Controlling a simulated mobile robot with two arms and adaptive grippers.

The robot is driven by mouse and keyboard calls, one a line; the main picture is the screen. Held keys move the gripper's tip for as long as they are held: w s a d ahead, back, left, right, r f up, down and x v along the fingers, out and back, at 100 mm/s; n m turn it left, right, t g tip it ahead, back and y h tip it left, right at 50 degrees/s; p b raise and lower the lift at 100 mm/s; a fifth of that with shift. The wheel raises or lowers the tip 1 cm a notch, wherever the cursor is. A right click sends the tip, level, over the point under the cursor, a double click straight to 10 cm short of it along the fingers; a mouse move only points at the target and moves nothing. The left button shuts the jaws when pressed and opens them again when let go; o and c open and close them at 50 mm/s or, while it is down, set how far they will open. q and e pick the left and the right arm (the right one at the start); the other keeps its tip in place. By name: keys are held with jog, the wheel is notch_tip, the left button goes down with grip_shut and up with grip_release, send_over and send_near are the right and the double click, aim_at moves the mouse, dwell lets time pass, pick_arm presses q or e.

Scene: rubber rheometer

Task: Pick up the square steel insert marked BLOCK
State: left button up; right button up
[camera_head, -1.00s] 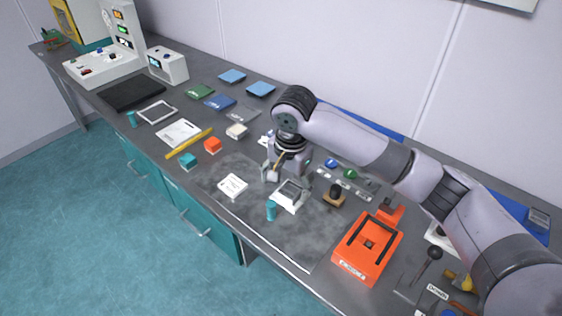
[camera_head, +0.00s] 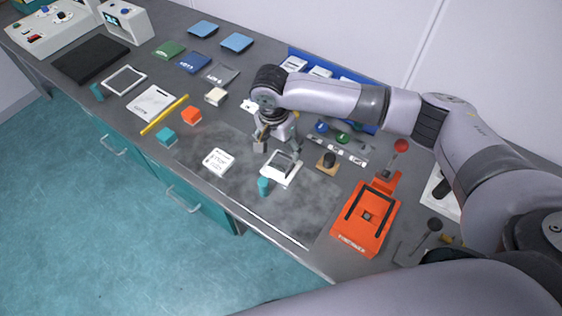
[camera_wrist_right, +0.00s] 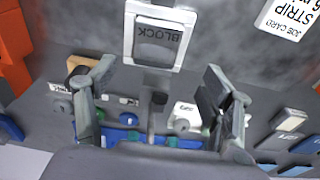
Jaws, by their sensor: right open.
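The square steel insert marked BLOCK (camera_wrist_right: 158,40) is grey and lies in a white frame (camera_wrist_right: 130,42), its lettering upside down in the wrist view. In the head view the insert (camera_head: 281,162) sits in its frame (camera_head: 276,179) on the dark mat, just in front of my right gripper (camera_head: 278,148). In the wrist view my right gripper (camera_wrist_right: 160,82) has its fingers spread apart with nothing between them; the insert lies beyond the fingertips, towards the top of the picture. I cannot tell the exact height of the fingers. My left gripper is out of view.
A white job card (camera_head: 218,162) lies to the left. A black-knobbed wooden piece (camera_head: 327,162) and an orange fixture (camera_head: 366,219) are to the right. The mat's front part is bare.

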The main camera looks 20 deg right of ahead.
aim_at(281, 163)
jog(key=shift+f, duration=0.3)
jog(key=shift+s+f, duration=0.1)
jog(key=shift+f, duration=0.05)
jog(key=f, duration=0.1)
jog(key=f+p, duration=0.1)
jog(key=f, duration=0.1)
jog(key=f+p, duration=0.1)
jog(key=shift+s+d+f, duration=0.1)
jog(key=shift+s+f, duration=0.1)
jog(key=shift+s, duration=0.1)
jog(key=shift+f, duration=0.35)
jog(key=shift+c, duration=0.2)
jog(key=c, duration=0.4)
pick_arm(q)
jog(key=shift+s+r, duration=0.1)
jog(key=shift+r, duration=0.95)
pick_arm(e)
jog(key=c, duration=1.1)
